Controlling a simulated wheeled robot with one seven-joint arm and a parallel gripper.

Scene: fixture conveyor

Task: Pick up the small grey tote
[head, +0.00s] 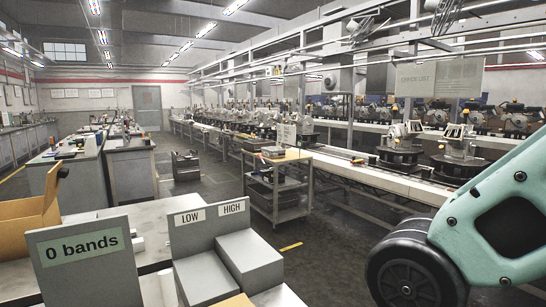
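I cannot tell for sure which thing is the small grey tote. A dark grey box-like thing (186,166) stands on the floor in the aisle, left of the middle, too small to make out. Dark grey bins (262,196) sit on the lower shelves of a cart, partly hidden by its frame. My gripper is not in view. Only a mint-green link of my arm with a black round joint shows at the lower right.
A grey panel reading "0 bands" (84,262) and grey blocks labelled LOW and HIGH (210,252) stand close in front. A cardboard box (30,220) is at the left. The shelved cart (311,188) stands beside the long conveyor (365,179). Workbenches line the left. The aisle floor (200,195) is mostly clear.

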